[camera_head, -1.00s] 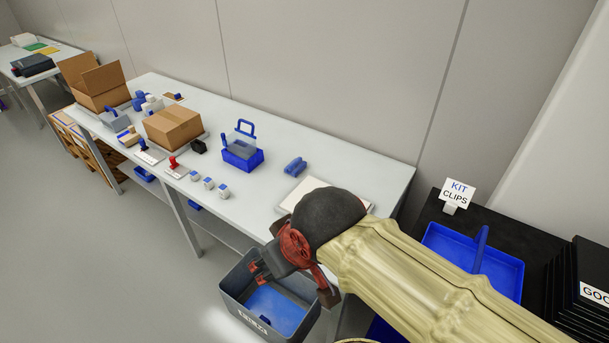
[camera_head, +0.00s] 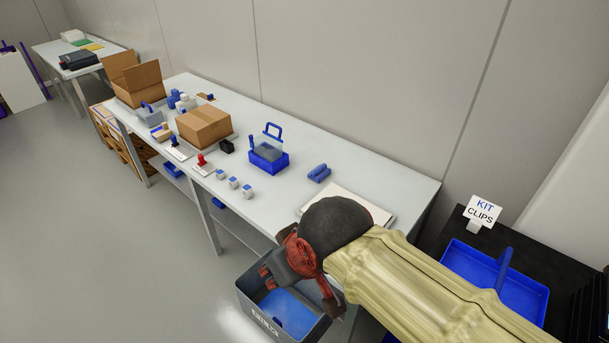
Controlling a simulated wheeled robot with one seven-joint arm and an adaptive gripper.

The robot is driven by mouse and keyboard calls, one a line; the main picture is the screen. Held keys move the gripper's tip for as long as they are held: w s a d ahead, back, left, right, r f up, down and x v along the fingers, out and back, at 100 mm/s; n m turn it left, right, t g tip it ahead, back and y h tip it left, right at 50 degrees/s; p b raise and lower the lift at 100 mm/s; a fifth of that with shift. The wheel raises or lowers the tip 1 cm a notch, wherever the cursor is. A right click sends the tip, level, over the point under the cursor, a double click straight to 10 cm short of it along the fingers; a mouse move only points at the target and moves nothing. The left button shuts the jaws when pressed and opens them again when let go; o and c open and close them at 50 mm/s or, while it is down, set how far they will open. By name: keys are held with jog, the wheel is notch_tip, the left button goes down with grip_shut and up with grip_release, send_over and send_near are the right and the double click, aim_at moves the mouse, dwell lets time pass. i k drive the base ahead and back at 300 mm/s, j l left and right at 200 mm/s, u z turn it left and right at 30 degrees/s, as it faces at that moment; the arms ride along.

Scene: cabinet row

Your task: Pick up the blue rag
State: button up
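A small blue folded bundle (camera_head: 319,173), which looks like the blue rag, lies on the grey-white table (camera_head: 290,205) near its right end. It is between the blue carrier and a flat white board. My gripper (camera_head: 265,277) is in front of the table's front edge, above the grey bin, apart from the bundle. Its two reddish fingertips point left and look spread, with nothing seen between them. My arm crosses the lower right and hides part of the board and the table's near corner.
A blue carrier with a raised handle (camera_head: 268,160), small blue-white blocks (camera_head: 234,183), stamps and cardboard boxes (camera_head: 204,127) stand left on the table. A grey bin (camera_head: 262,318) with a blue inside is below. A blue tray (camera_head: 520,295) sits right on a black surface.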

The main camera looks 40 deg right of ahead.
aim_at(318, 174)
jog(key=i+j+u, duration=0.1)
jog(key=j+u, duration=0.15)
jog(key=j, duration=0.2)
jog(key=i+j+u, duration=0.15)
jog(key=j+u, duration=0.15)
jog(key=j, duration=0.15)
jog(key=i+j+z, duration=0.15)
jog(key=i+j, duration=0.2)
jog(key=i, duration=0.2)
jog(key=i+j+z, duration=0.15)
jog(key=i+j, duration=0.3)
jog(key=i+l+z, duration=0.2)
jog(key=z, duration=0.2)
jog(key=i+z, duration=1)
jog(key=z, duration=0.2)
jog(key=i+j+z, duration=0.2)
jog(key=z, duration=0.25)
jog(key=i+z, duration=0.3)
jog(key=i, duration=0.25)
